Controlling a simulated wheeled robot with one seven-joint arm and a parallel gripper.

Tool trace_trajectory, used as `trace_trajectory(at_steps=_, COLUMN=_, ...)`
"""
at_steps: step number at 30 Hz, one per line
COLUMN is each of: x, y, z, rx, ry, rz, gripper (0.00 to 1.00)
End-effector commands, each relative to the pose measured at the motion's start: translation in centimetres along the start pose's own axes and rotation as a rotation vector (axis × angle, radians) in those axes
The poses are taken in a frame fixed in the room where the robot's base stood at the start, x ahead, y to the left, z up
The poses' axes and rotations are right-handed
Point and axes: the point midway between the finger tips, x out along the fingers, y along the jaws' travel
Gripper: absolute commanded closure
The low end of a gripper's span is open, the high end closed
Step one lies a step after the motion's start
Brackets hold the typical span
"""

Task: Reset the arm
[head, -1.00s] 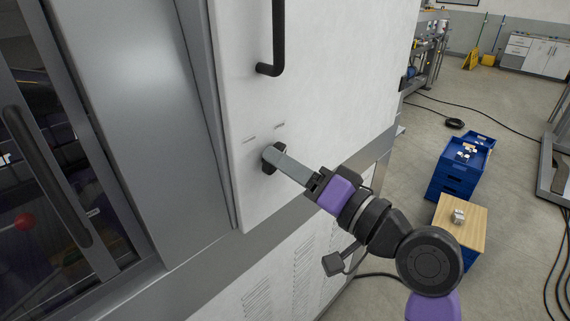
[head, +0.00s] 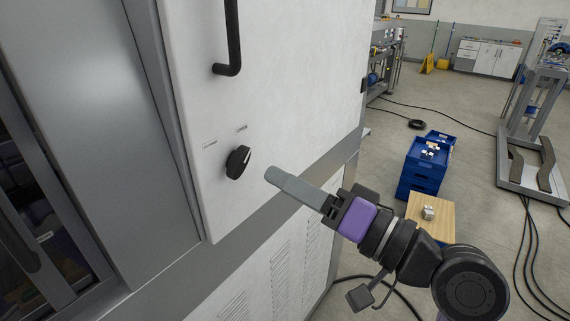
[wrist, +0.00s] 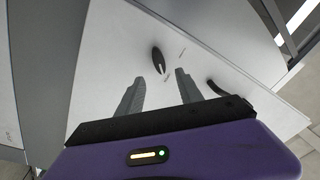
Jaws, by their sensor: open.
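My gripper (head: 272,176) is in front of the white cabinet door, to the right of the black rotary knob (head: 237,162) and apart from it. In the wrist view my gripper (wrist: 158,88) shows two grey fingers spread apart with nothing between them. The knob (wrist: 158,61) lies beyond the fingertips, its white pointer mark visible. Small labels sit on the door beside the knob. My arm reaches in from the lower right of the head view.
A black door handle (head: 232,42) is above the knob. Blue crates (head: 420,165) and a small wooden-topped box (head: 432,212) stand on the floor to the right. Cables lie on the floor, and a grey metal stand (head: 535,135) is at far right. Open floor lies between.

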Motion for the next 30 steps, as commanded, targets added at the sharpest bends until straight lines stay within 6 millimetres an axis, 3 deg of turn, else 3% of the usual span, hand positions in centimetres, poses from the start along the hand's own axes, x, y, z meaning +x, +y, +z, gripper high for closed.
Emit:
trace_trajectory(at_steps=7, x=-1.4, y=0.8, z=-5.0, rx=-0.134, ry=0.238, rz=0.057, gripper=0.57)
trace_trajectory(at_steps=13, x=-5.3, y=4.6, z=-5.1, rx=-0.230, ry=0.417, rz=0.198, gripper=0.57)
trace_trajectory(at_steps=17, x=-8.6, y=7.1, z=-3.6, rx=-0.293, ry=0.496, rz=0.303, gripper=0.57)
trace_trajectory(at_steps=21, x=-12.9, y=9.4, z=-0.8, rx=-0.378, ry=0.553, rz=0.433, gripper=0.57)
trace_trajectory(at_steps=30, x=-21.8, y=11.0, z=6.5, rx=-0.571, ry=0.556, rz=0.669, gripper=0.57)
